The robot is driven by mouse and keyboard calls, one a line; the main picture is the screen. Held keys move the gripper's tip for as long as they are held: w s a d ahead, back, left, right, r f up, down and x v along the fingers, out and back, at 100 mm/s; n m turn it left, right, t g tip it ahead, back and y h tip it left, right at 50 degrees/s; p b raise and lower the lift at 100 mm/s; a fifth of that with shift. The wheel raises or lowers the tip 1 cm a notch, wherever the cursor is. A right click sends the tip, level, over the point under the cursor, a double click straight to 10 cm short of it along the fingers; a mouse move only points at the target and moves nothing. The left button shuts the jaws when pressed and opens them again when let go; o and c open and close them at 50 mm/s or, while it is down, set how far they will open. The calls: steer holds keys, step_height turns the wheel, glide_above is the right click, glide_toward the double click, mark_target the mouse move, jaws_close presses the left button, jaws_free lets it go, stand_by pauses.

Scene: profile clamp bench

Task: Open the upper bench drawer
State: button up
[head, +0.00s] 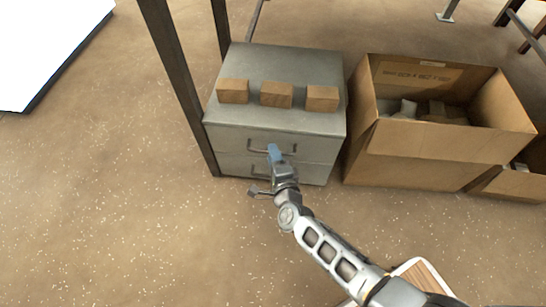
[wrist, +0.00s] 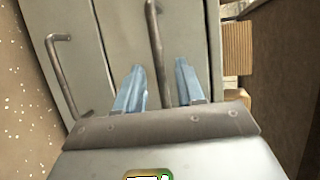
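A grey metal cabinet (head: 290,62) has two drawers, one above the other. The upper drawer (head: 225,136) looks shut, with a bar handle (head: 256,150) across its front; this handle also shows in the wrist view (wrist: 156,45). The lower drawer (head: 312,174) looks shut, and its handle (wrist: 62,75) is at the left of the wrist view. My gripper (head: 273,150) is at the upper drawer's front. In the wrist view its blue fingers (wrist: 160,82) are apart, one on each side of the upper handle. I cannot tell whether they touch it.
Three wooden blocks (head: 276,95) lie in a row on the cabinet top. An open cardboard box (head: 430,141) with things inside stands close at the cabinet's right. A dark post (head: 178,75) rises at its left. The floor (head: 110,200) in front and left is clear.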

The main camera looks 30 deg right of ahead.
steer(key=shift+w, duration=0.3)
jaws_close()
stand_by(0.6)
